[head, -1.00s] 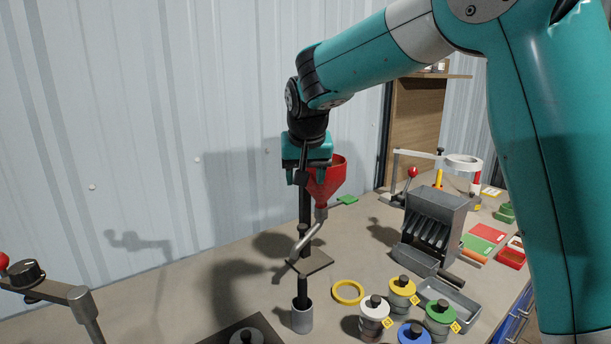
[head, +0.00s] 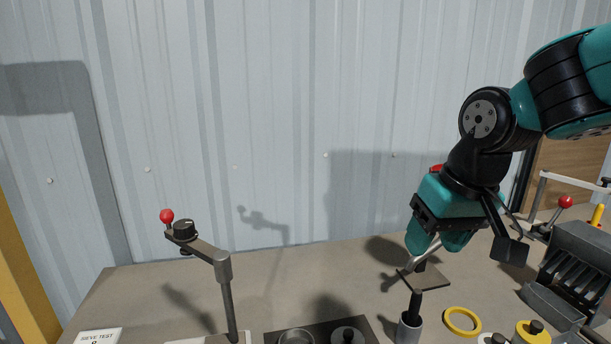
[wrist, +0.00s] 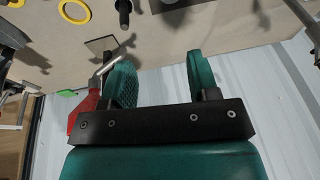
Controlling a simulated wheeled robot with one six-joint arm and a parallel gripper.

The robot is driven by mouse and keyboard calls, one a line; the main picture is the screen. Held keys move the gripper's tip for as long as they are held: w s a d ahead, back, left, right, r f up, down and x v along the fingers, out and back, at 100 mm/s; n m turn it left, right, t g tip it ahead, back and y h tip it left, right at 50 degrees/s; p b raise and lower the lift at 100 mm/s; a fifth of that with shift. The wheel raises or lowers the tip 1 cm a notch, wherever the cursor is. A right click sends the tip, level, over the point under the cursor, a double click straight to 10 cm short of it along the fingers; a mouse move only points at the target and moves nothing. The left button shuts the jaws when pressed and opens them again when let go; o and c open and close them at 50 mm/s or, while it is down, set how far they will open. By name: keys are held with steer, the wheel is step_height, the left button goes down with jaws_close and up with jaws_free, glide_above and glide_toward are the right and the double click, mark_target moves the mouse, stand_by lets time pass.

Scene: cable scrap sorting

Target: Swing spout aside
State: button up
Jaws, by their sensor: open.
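A red funnel is mostly hidden behind my gripper in the head view, with only a bit of its rim (head: 436,168) showing. It is clearer in the wrist view (wrist: 86,107), left of my fingers. Its slanted grey metal spout (head: 424,255) hangs above a dark square plate (head: 432,280). In the wrist view the spout (wrist: 108,65) runs beside my left finger; I cannot tell whether they touch. My gripper (head: 438,243) is tilted, open, with nothing between its fingers (wrist: 162,82).
A post with a swing arm and red knob (head: 198,243) stands left. A grey cup (head: 409,328) holding a dark rod, a yellow ring (head: 462,321) and lidded pots (head: 531,333) are in front. A slotted metal box (head: 572,270) is at right.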

steer(key=s+a+f+n+g+y, duration=0.1)
steer(key=s+a+n, duration=0.1)
steer(key=s, duration=0.6)
steer(key=s+a+f+n+g+y, duration=0.1)
steer(key=s+a+f+n, duration=0.1)
steer(key=s, duration=0.6)
steer(key=shift+s+a+n+g, duration=0.15)
steer(key=shift+s+n+g, duration=0.2)
steer(key=shift+n, duration=0.15)
